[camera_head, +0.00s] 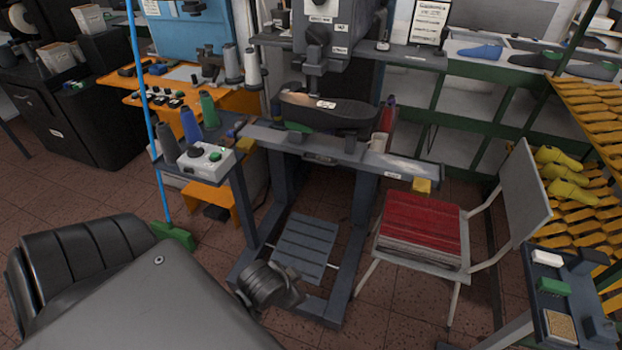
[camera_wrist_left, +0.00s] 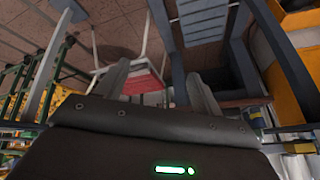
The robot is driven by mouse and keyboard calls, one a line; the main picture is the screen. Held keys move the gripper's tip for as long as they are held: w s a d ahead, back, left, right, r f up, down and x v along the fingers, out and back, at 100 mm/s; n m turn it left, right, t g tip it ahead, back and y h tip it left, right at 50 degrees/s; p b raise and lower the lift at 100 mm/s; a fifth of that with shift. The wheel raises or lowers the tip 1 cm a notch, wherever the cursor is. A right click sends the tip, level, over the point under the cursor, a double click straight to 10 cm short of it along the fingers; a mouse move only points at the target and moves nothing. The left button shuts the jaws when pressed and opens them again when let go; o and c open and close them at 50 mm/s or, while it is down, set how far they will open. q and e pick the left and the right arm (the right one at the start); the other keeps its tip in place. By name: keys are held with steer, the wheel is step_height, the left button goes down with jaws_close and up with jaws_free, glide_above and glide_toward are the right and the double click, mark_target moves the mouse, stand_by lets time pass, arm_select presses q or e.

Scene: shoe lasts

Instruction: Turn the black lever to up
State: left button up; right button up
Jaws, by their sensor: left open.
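A white control box (camera_head: 208,160) stands on a small side shelf left of the grey machine bench. A dark knob or short lever (camera_head: 195,152) sits on its top, beside a green button (camera_head: 215,156). I cannot tell whether this is the black lever, or its position. My left gripper (camera_wrist_left: 160,82) shows in the left wrist view with its two fingers apart and nothing between them. Behind the fingers are the chair and bench legs, so it is away from the control box. I cannot make out the left fingertips in the head view. My right gripper is not in view.
Thread cones (camera_head: 190,126) stand behind the control box. A blue pole (camera_head: 144,95) with a green broom foot rises left of it. A chair with a red seat (camera_head: 420,226) stands right of the bench. A slatted pedal (camera_head: 305,246) lies below the bench.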

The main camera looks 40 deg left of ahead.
arm_select(q)
steer(key=w+a+r+t+y, duration=0.1)
steer(key=w+a+r+t, duration=0.5)
steer(key=w+r, duration=0.5)
steer(key=m+t, duration=0.4)
steer(key=t, duration=0.6)
glide_toward(314, 40)
steer(key=shift+y, duration=0.3)
steer(key=p+x, duration=0.3)
steer(key=x, duration=0.4)
steer(key=shift+w+d+r+p, duration=0.1)
steer(key=shift+w+r+p, duration=0.15)
steer(key=shift+w+p, duration=0.05)
steer(key=shift+w, duration=0.55)
steer(key=c, duration=0.7)
